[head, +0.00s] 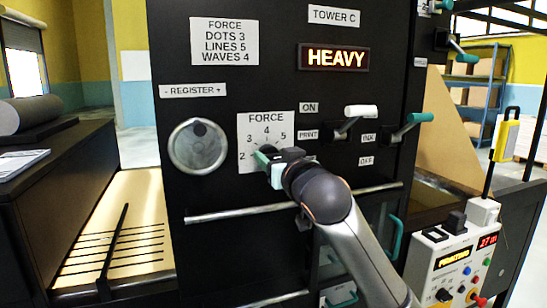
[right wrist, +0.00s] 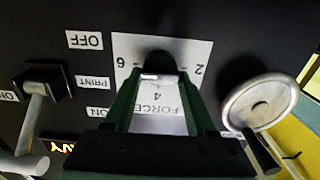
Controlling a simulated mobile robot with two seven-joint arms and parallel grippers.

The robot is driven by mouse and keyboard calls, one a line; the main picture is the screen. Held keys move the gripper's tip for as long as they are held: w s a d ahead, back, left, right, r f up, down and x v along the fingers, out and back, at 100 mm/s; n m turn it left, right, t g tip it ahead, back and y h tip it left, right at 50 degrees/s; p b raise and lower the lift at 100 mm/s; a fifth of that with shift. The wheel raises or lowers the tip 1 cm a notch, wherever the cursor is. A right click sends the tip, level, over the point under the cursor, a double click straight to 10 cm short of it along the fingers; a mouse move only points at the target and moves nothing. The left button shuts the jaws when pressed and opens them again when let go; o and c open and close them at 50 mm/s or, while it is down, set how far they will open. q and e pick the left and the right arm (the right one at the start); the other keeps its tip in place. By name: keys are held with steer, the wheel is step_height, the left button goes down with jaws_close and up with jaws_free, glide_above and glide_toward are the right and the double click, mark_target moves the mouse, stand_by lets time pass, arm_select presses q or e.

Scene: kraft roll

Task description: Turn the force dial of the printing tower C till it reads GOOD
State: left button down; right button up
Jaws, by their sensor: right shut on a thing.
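The tower C (head: 330,100) is a tall black panel. Its lit display (head: 334,57) reads HEAVY. A white plate headed FORCE (head: 266,121) shows numbers including 2, 3, 4 and 5 around the dial. In the right wrist view the black force dial (right wrist: 160,64) is between the two green fingers of my right gripper (right wrist: 155,75), which is shut on it. A small white mark shows on the dial; its exact reading is hard to tell. In the head view my right gripper (head: 265,161) covers most of the dial. My left gripper is not in view.
A round register wheel (head: 198,146) is left of the dial. PRINT and INK levers (head: 360,112) stick out at right. A metal bar (head: 240,207) crosses below. A sheet lists DOTS 3, LINES 5, WAVES 4 (head: 224,42). A control box (head: 455,262) stands at lower right.

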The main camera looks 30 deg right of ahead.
steer(key=shift+c, duration=1.3)
steer(key=shift+r+n+p, duration=0.15)
steer(key=shift+n+p, duration=0.8)
steer(key=shift+n, duration=0.05)
steer(key=n+p, duration=0.2)
steer(key=n, duration=0.1)
steer(key=shift+a+p, duration=0.1)
steer(key=shift+p, duration=0.2)
steer(key=shift+n+p, duration=0.5)
steer(key=shift+n, duration=0.7)
steer(key=shift+a+f+n, duration=0.1)
steer(key=shift+f+n, duration=0.1)
steer(key=shift+n, duration=0.5)
